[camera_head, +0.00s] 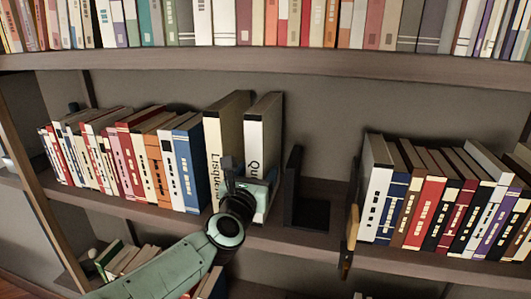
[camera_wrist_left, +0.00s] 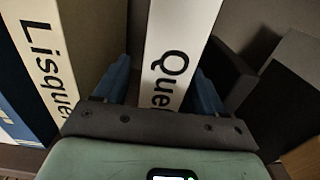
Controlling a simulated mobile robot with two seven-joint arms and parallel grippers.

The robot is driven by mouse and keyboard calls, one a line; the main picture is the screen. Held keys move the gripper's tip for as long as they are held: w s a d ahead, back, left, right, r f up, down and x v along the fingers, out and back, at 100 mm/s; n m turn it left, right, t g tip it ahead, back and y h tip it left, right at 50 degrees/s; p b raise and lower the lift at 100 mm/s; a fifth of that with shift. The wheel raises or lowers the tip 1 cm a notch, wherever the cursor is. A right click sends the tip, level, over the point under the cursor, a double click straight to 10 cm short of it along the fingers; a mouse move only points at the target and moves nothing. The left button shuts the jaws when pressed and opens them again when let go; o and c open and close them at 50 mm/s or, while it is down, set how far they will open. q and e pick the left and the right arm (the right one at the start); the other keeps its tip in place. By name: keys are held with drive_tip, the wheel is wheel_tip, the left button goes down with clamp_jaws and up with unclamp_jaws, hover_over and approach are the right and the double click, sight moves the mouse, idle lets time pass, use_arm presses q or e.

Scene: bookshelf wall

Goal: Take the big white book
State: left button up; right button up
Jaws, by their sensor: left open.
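Two tall white-spined books stand upright side by side on the middle shelf. The right one, lettered "Que…" (camera_head: 263,135), also shows in the left wrist view (camera_wrist_left: 178,40). The left one, lettered "Lisque…" (camera_head: 225,130), also shows in the wrist view (camera_wrist_left: 42,50). My left gripper (camera_head: 250,175) is in front of the "Que…" book. In the wrist view its blue fingers (camera_wrist_left: 162,85) are open, one on each side of that book's spine, with the left finger in the gap between the two books. The gripper hides the lower spine. I cannot tell whether the fingers touch it.
Smaller books (camera_head: 187,165) stand left of the white pair. A dark bookend (camera_head: 292,190) stands just to the right, then a bare stretch of shelf (camera_head: 318,210). More books (camera_head: 425,210) follow farther right. The upper shelf board (camera_head: 300,60) runs above.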

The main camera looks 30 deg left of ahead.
use_arm(q)
drive_tip(key=x, duration=0.3)
drive_tip(key=shift+w+p, duration=0.15)
drive_tip(key=shift+p, duration=0.25)
drive_tip(key=shift+c, duration=0.6)
clamp_jaws()
drive_tip(key=shift+r, duration=0.4)
